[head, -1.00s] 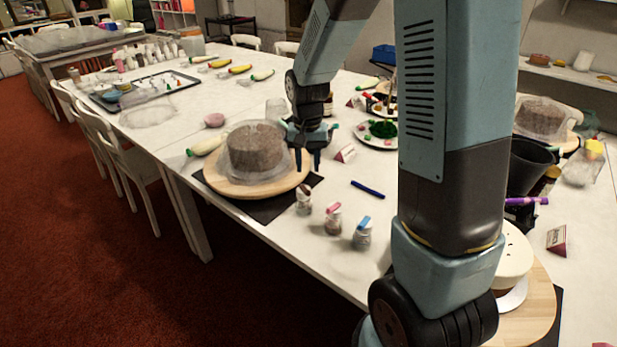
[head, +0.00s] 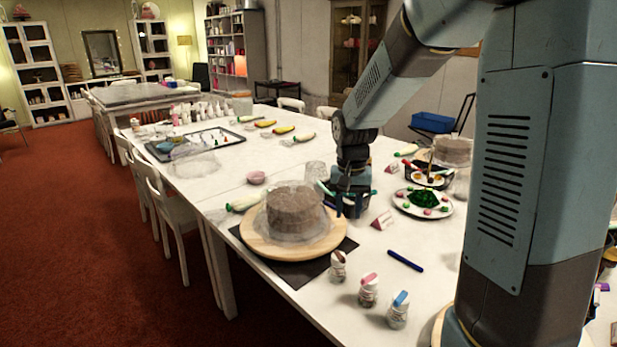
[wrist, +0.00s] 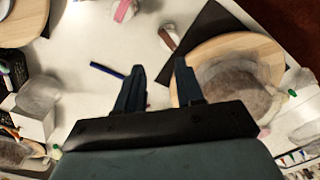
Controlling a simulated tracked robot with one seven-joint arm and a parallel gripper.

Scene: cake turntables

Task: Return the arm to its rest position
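My gripper (head: 350,207) points down above the white table, just right of the nearest cake turntable. The round wooden turntable (head: 258,238) stands on a dark mat (head: 305,272) and bears a brown cake (head: 296,210) under a clear cover. The turntable also shows in the wrist view (wrist: 215,50), to the right of the fingers. I cannot tell the exact height of the fingers above the table.
Small jars (head: 368,291) and a blue pen (head: 405,260) lie in front of my gripper. A plate (head: 448,209) with green and pink pieces is to its right. A tray (head: 190,146) stands farther back. White chairs (head: 178,215) line the left table side.

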